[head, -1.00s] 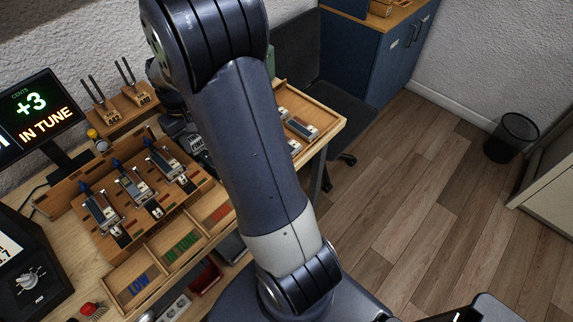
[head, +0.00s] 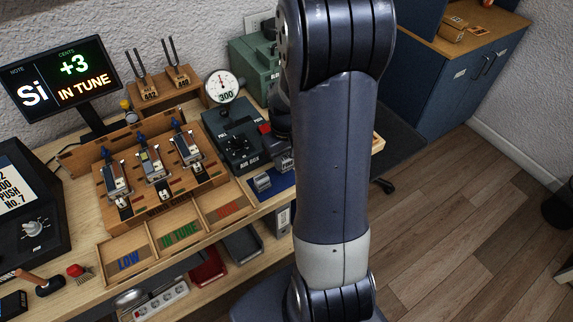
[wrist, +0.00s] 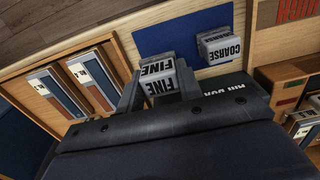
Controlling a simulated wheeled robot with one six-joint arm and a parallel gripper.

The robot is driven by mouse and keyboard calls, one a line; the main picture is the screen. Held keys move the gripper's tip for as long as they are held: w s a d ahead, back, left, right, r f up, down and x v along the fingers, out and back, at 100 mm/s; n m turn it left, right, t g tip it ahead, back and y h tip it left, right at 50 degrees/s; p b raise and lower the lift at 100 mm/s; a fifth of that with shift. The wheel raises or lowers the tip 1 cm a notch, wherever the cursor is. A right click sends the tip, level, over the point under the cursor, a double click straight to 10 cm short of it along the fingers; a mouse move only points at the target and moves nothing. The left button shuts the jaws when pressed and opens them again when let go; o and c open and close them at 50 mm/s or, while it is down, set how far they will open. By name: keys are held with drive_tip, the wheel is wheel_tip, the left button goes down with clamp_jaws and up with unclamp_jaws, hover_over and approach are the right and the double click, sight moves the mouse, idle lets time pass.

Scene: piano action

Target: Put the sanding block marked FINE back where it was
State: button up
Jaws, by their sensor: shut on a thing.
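The grey sanding block marked FINE (wrist: 157,71) is between the fingers of my gripper (wrist: 158,84) in the wrist view, its lettering facing the camera. My gripper is shut on it. The block overlaps the edge of a blue mat (wrist: 180,31); I cannot tell whether it touches the mat or hangs above it. A similar block marked COARSE (wrist: 218,47) sits at the mat's right end in the wrist view.
A dark machine with a dial gauge (head: 238,140) stands directly behind the mat. A wooden tray with sections marked LOW and IN TUNE (head: 180,234) lies left of it. In the wrist view, a wooden tray with several metal-topped parts (wrist: 72,85) lies left of the gripper.

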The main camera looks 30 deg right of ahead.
sight(286, 166)
drive_tip(key=shift+f, duration=1.6)
drive_tip(key=shift+f, duration=0.1)
drive_tip(key=shift+f, duration=0.15)
drive_tip(key=o, duration=1)
drive_tip(key=shift+o, duration=0.2)
wheel_tip(286, 166, up, 12)
drive_tip(key=shift+r, duration=0.25)
